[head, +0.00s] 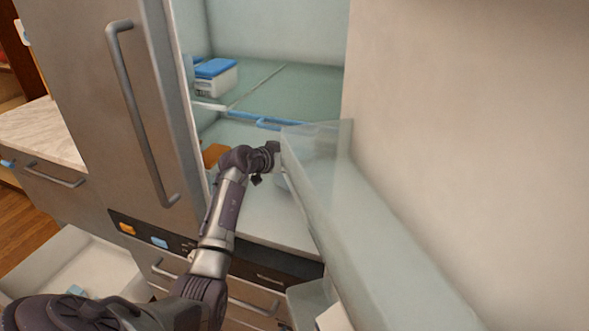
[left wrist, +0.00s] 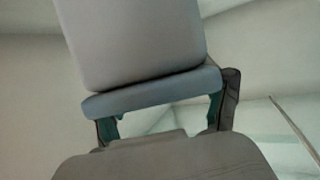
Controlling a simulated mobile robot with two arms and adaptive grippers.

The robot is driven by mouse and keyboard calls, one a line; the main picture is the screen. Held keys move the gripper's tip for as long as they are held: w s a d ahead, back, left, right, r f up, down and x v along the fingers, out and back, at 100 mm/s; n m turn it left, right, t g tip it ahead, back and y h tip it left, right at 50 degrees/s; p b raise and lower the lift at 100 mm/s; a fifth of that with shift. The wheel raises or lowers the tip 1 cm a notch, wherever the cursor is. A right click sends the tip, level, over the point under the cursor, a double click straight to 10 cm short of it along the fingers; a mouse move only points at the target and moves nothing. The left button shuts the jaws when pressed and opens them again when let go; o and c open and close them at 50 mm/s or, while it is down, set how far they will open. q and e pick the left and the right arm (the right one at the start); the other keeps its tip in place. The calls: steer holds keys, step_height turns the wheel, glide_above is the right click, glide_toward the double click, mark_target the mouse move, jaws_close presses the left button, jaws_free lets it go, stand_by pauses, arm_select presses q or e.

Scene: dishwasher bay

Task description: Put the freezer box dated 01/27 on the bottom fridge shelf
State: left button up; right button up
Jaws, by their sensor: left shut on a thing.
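My left gripper (head: 272,150) reaches inside the open fridge, above its lower floor. In the left wrist view the left gripper (left wrist: 165,112) is shut on a box (left wrist: 135,40) with a pale grey body and a blue-grey band at the gripper end. No date can be read on it. In the head view the held box is mostly hidden behind the gripper and the pale door part, so its contact with a shelf cannot be told. The bottom fridge shelf (head: 262,215) shows a bare pale surface below the arm. My right gripper is out of view.
A blue-lidded white box (head: 216,78) stands on the glass shelf above. An orange-brown thing (head: 213,155) lies low at the left inside. The pale, partly see-through door part (head: 375,235) crowds the right side. An open white drawer (head: 75,255) lies at lower left.

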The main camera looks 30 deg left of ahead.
arm_select(q)
steer(key=shift+f, duration=1.7)
steer(key=o, duration=1.6)
steer(key=shift+f, duration=0.2)
steer(key=shift+s+r, duration=0.15)
steer(key=shift+r, duration=0.05)
steer(key=p+v, duration=0.1)
steer(key=v, duration=1)
steer(key=shift+s+r, duration=0.15)
steer(key=shift+s, duration=0.25)
